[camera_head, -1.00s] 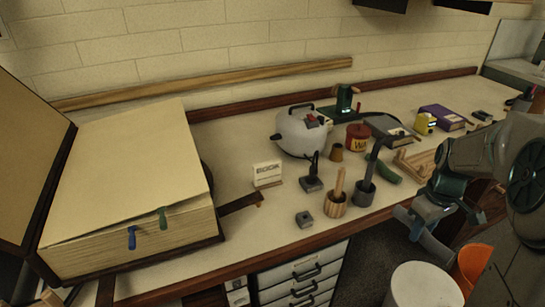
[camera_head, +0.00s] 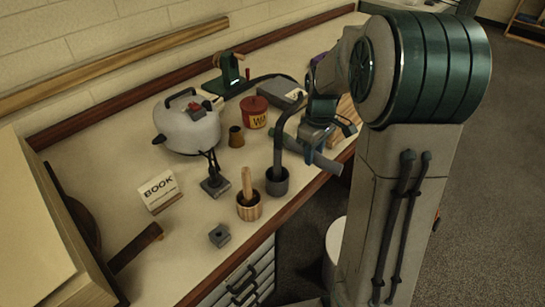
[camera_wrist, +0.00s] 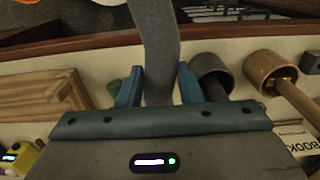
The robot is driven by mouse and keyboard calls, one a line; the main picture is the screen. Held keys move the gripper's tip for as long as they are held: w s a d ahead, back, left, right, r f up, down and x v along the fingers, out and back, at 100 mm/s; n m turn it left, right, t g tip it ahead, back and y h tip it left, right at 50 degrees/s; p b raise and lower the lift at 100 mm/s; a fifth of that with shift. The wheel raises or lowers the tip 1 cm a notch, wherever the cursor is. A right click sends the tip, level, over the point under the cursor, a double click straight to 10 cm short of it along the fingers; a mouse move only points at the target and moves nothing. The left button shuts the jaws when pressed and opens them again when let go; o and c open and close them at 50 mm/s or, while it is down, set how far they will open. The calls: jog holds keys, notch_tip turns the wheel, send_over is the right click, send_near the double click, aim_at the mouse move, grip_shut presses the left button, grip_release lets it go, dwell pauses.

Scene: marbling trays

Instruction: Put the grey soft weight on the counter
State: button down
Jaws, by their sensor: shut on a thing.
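The counter (camera_head: 110,165) is pale with a dark red wooden edge. I cannot tell whether the weight touches it.
Close to the gripper are a dark grey cup (camera_head: 277,186), a wooden cup (camera_head: 249,208), a green object (camera_head: 283,122) and a wooden frame (camera_wrist: 40,97). A kettle (camera_head: 190,128) and red tin (camera_head: 254,112) stand behind. Bare counter shows at the front left, around a small grey block (camera_head: 219,236).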

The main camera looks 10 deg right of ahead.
aim_at(287, 135)
jog(key=w+a+f, duration=0.3)
jog(key=w+f, duration=0.1)
jog(key=w, duration=0.1)
jog(key=w+a+f, duration=0.1)
jog(key=w+a, duration=0.1)
jog(key=shift+w+a+f+p, duration=0.3)
jog(key=shift+w+f, duration=0.1)
jog(key=shift+f, duration=1.95)
jog(key=shift+f, duration=0.15)
jog(key=c, duration=1)
grip_release()
notch_tip(287, 135, up, 12)
jog(key=shift+r, duration=0.15)
